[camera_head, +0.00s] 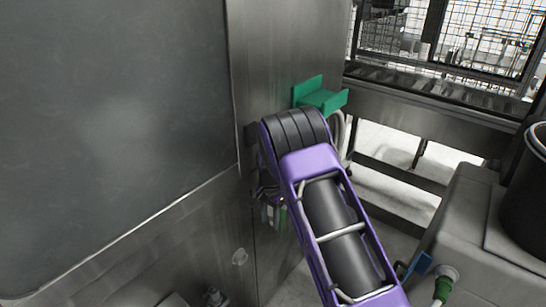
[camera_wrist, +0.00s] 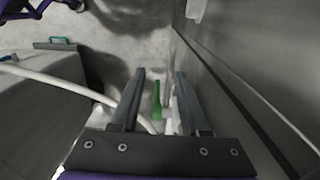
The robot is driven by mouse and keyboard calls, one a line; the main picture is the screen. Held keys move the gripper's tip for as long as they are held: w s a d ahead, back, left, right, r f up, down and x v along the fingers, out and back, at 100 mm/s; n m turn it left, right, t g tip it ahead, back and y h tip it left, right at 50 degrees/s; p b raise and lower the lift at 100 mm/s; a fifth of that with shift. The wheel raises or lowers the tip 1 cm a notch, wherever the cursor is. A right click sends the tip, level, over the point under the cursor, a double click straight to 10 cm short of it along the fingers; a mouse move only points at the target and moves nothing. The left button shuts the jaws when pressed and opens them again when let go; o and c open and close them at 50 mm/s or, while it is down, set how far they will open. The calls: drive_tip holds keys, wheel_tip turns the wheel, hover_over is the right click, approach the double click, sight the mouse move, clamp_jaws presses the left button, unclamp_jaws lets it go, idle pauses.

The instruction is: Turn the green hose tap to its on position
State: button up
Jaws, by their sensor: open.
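The green lever of the hose tap (camera_wrist: 156,100) shows in the wrist view as a narrow green bar. It appears between the two dark fingers of my gripper (camera_wrist: 160,73), with a gap on each side. My gripper is open, and I cannot tell how deep the lever sits between the fingers. In the head view a small bit of green (camera_head: 282,217) shows just beyond my purple arm, low by the steel wall. My arm hides most of that area, including most of my gripper.
A steel cabinet wall (camera_head: 120,120) stands at the left. A green bracket (camera_head: 321,97) is on its corner above my arm, with a pale hose (camera_wrist: 60,80) running to the tap area. A grey tank (camera_head: 470,215) with a dark bucket (camera_head: 525,190) stands at the right.

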wheel_tip(320, 180, up, 22)
drive_tip(key=d+m+t+h, duration=0.1)
drive_tip(key=shift+w+f+t, duration=0.2)
drive_tip(key=shift+f+t, duration=0.05)
drive_tip(key=shift+t, duration=0.15)
drive_tip(key=shift+w, duration=0.1)
